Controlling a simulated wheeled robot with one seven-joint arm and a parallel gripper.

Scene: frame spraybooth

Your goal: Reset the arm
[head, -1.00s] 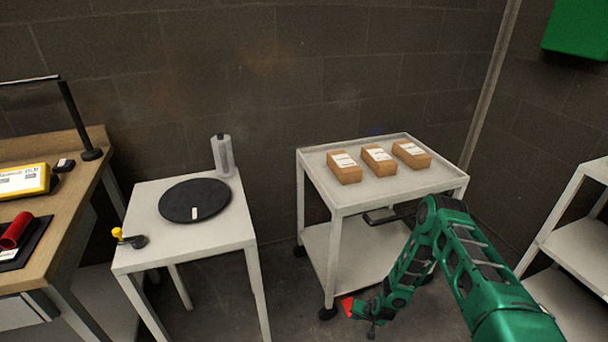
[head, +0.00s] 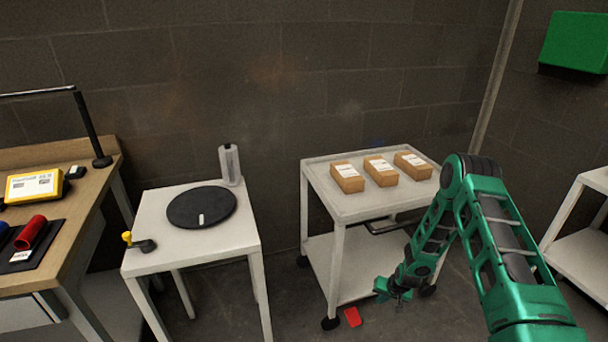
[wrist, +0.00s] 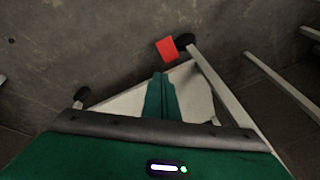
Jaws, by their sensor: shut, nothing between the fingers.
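My green arm reaches in from the lower right in the head view. My gripper (head: 392,290) hangs low in front of the white cart, pointing to the lower left. In the wrist view my gripper (wrist: 161,78) has its two green fingers together with nothing between them. It is over the cart's lower area in that picture, apart from the red object beyond it.
A white cart (head: 337,215) carries three labelled boxes (head: 381,170). A red object (head: 352,317) lies on the floor by a cart wheel; it also shows in the wrist view (wrist: 167,48). A white table (head: 190,250) with a black disc (head: 202,207) and a wooden bench (head: 90,215) stand left.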

